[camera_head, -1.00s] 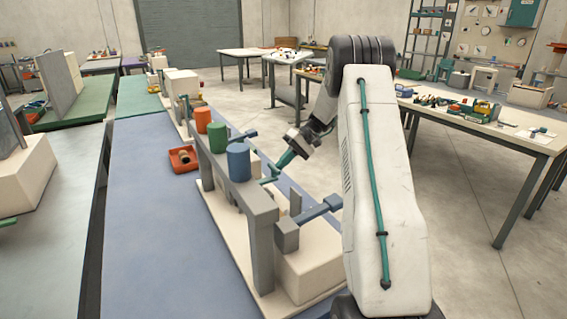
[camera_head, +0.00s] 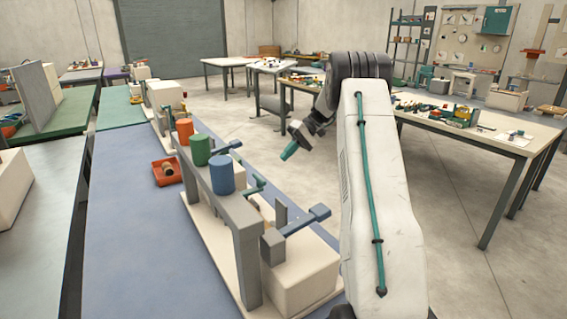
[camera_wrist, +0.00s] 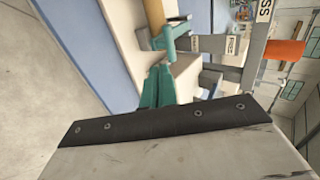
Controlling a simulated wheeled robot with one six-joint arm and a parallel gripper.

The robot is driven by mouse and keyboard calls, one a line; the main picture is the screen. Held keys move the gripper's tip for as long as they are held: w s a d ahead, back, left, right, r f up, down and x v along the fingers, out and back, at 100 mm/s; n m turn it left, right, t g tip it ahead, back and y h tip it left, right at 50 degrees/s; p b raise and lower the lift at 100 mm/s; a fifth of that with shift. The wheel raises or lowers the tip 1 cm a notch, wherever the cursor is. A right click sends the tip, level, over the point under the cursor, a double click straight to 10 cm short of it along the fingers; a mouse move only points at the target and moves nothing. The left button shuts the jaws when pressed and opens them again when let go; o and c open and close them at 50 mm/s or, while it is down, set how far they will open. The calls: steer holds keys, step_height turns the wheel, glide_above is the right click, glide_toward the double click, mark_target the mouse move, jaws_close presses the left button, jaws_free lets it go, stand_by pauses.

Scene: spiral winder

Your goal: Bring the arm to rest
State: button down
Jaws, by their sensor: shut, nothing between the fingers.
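My gripper (camera_head: 289,152) has teal fingers and hangs in the air at the end of my arm, over the open floor to the right of the winder in the head view. Its fingers are closed together with nothing between them. In the wrist view my gripper (camera_wrist: 160,72) points toward the winder. The winder has a grey frame (camera_head: 240,212) on a pale base, with orange (camera_head: 184,131), green (camera_head: 199,149) and blue (camera_head: 220,176) cylinders on top. A teal crank (camera_head: 255,187) is on its right side, apart from my gripper.
The winder stands on a blue bench top (camera_head: 130,230). An orange tray (camera_head: 167,172) with a spool lies left of it. A table with tools (camera_head: 510,143) stands at the right. Bare concrete floor (camera_head: 300,190) lies between the bench and that table.

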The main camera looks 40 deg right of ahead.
steer(key=shift+d+r, duration=0.25)
steer(key=shift+d, duration=0.1)
steer(key=s+a+r+g+h, duration=0.1)
steer(key=s+a+r+h, duration=0.1)
steer(key=s+a, duration=0.7)
steer(key=s+a+r+m+g+h, duration=0.1)
steer(key=s+a+r+h, duration=0.2)
steer(key=s+a, duration=0.6)
steer(key=s+a+r+g+h, duration=0.1)
steer(key=s+a+r+h, duration=0.1)
steer(key=s+a, duration=0.7)
steer(key=shift+s+a+r+m+h, duration=0.1)
steer(key=shift+s+a+m+h, duration=0.05)
steer(key=shift+a+h, duration=0.2)
steer(key=shift+s+a+r+m+h, duration=0.1)
steer(key=shift+a+m+h, duration=0.05)
steer(key=shift+a+h, duration=0.2)
steer(key=s+a+r+n+t+h, duration=0.1)
steer(key=s+a+n+t, duration=0.1)
steer(key=s+a, duration=0.4)
steer(key=s+n, duration=0.1)
steer(key=s, duration=0.2)
steer(key=shift+s+a+r+t, duration=0.15)
steer(key=shift+s+a+t, duration=0.15)
steer(key=shift+t, duration=0.1)
